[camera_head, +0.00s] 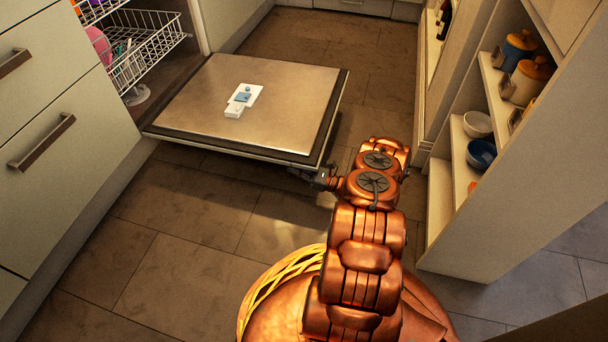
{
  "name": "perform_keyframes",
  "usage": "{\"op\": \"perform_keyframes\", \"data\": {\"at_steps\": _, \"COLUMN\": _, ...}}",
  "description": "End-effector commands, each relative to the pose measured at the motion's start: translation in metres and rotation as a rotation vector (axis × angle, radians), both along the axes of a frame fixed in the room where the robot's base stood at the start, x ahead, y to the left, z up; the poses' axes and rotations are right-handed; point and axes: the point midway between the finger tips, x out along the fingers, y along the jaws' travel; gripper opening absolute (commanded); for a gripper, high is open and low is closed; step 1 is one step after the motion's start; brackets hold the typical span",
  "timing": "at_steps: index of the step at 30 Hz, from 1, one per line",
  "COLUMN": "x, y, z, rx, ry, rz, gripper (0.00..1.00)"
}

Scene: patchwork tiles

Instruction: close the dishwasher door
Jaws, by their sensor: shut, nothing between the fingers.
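The dishwasher door (270,102) is folded down and lies about level, low over the tiled floor, with its inner metal face up. A small white and blue dispenser (241,98) sits on that face. The open dishwasher is at the upper left, with a wire rack (146,48) inside. My gripper (308,176) is at the door's near right corner, low beside or just under its edge. Its fingers are small, dark and partly hidden by the door edge. They are shut and hold nothing. I cannot tell whether they touch the door.
Drawers with bar handles (42,142) stand left of the dishwasher. Open shelves (458,150) with jars and bowls (481,154) stand close on the right. The tiled floor (190,235) is clear in front of the door. A narrow floor strip separates door and shelves.

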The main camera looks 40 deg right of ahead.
Motion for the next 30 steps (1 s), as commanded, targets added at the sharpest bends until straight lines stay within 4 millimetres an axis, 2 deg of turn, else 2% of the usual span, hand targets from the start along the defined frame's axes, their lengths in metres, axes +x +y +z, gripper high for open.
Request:
{"op": "perform_keyframes", "data": {"at_steps": 6, "x": 0.011, "y": 0.008, "z": 0.002, "rx": -0.002, "ry": 0.001, "rz": 0.000, "gripper": 0.00}}
{"op": "perform_keyframes", "data": {"at_steps": 22, "x": 0.012, "y": 0.009, "z": 0.006, "rx": -0.003, "ry": 0.004, "rz": 0.000, "gripper": 0.00}}
{"op": "perform_keyframes", "data": {"at_steps": 26, "x": 0.012, "y": 0.008, "z": 0.016, "rx": -0.008, "ry": 0.013, "rz": -0.002, "gripper": 0.00}}
{"op": "perform_keyframes", "data": {"at_steps": 30, "x": 0.013, "y": 0.009, "z": 0.036, "rx": -0.023, "ry": 0.030, "rz": 0.001, "gripper": 0.00}}
